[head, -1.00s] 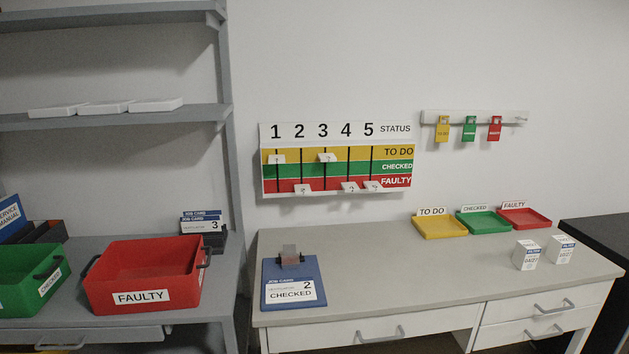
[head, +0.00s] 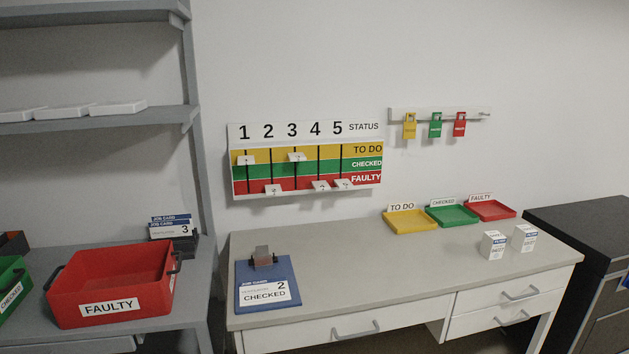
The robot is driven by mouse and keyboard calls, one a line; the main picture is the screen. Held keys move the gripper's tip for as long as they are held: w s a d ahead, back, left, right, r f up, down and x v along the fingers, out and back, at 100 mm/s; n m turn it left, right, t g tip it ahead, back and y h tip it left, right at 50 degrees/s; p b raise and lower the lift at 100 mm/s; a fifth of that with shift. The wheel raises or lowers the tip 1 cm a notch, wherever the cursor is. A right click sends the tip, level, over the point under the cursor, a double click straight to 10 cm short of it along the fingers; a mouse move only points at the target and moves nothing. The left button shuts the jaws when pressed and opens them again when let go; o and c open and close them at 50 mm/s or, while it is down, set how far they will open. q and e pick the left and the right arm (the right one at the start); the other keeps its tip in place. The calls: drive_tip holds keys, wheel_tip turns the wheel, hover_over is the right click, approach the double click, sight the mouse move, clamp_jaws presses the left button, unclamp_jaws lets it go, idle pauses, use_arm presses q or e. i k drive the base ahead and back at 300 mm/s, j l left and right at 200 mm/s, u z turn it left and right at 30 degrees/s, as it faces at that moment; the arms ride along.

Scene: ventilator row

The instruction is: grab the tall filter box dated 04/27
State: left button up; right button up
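Two small white filter boxes with blue labels stand upright on the right part of the grey desk. The nearer filter box (head: 493,245) is a little left of the other filter box (head: 524,238). The print on both is too small to read, so I cannot tell which is dated 04/27. The two look close in height. Neither of my grippers shows in the head view.
Yellow (head: 410,221), green (head: 452,215) and red (head: 491,210) trays lie behind the boxes. A blue clipboard (head: 268,297) lies at the desk's left. A red FAULTY bin (head: 110,286) sits on the left shelf unit. A black cabinet (head: 590,225) stands at right.

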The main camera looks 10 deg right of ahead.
sight(493, 244)
drive_tip(key=z, duration=1.45)
drive_tip(key=i, duration=0.15)
